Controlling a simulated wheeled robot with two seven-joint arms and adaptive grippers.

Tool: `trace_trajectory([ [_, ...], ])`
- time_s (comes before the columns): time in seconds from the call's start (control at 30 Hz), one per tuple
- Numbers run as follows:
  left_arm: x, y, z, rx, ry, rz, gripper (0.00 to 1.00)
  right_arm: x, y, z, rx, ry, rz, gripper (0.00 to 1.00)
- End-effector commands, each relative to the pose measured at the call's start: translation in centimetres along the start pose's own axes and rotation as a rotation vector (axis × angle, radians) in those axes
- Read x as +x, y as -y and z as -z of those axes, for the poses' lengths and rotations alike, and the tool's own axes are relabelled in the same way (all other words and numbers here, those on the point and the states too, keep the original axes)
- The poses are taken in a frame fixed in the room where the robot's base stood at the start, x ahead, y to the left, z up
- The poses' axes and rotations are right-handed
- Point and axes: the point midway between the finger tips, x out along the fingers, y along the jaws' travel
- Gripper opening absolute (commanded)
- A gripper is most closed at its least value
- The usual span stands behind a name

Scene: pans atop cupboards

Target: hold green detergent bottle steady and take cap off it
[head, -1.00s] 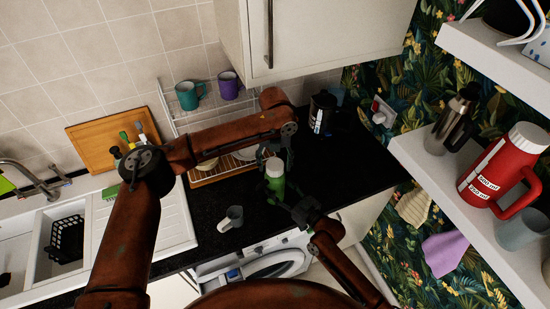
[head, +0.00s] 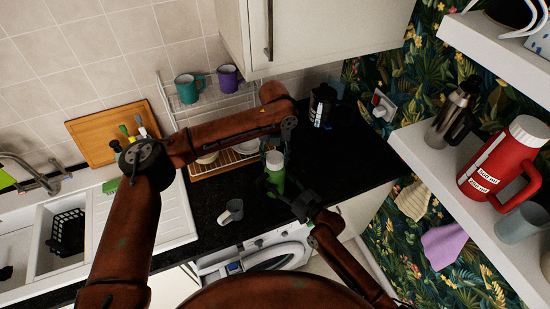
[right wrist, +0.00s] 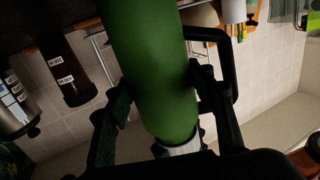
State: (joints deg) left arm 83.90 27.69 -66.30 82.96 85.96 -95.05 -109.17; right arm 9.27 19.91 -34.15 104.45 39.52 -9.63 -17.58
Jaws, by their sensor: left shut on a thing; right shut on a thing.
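The green detergent bottle (head: 276,184) stands upright on the black counter in the head view, its white cap (head: 274,160) on top. My left gripper (head: 273,147) reaches over it from above and is shut at the cap. My right gripper (head: 296,199) is shut around the bottle's body from the front right. In the right wrist view the bottle (right wrist: 155,70) fills the middle, upside down, between the right gripper's dark fingers (right wrist: 160,105). The white cap (right wrist: 183,149) shows at its lower end, partly covered by dark gripper parts.
A grey mug (head: 232,211) stands left of the bottle near the counter's front edge. A dish rack (head: 225,160) is behind it, and a dark container (head: 322,107) stands at the back. A shelf with a red jug (head: 503,163) is at the right. Counter right of the bottle is clear.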

Motion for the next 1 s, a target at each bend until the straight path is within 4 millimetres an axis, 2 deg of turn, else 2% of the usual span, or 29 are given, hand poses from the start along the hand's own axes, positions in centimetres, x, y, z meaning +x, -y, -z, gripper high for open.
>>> trace_trajectory([
  [0.13, 0.04, -0.02, 0.01, -0.04, -0.001, -0.001, 0.14, -0.06, 0.0, -0.25, 0.003, 0.004, 0.0, 0.0],
  [0.27, 0.05, 0.01, 0.0, -0.216, 0.0, 0.001, 0.14, -0.06, 0.0, -0.25, 0.003, 0.004, 0.0, 0.0],
  [1.0, 0.07, 0.18, 0.14, -1.716, -0.003, -0.002, 0.13, -0.05, 0.03, -0.25, 0.003, 0.004, 0.0, 0.0],
])
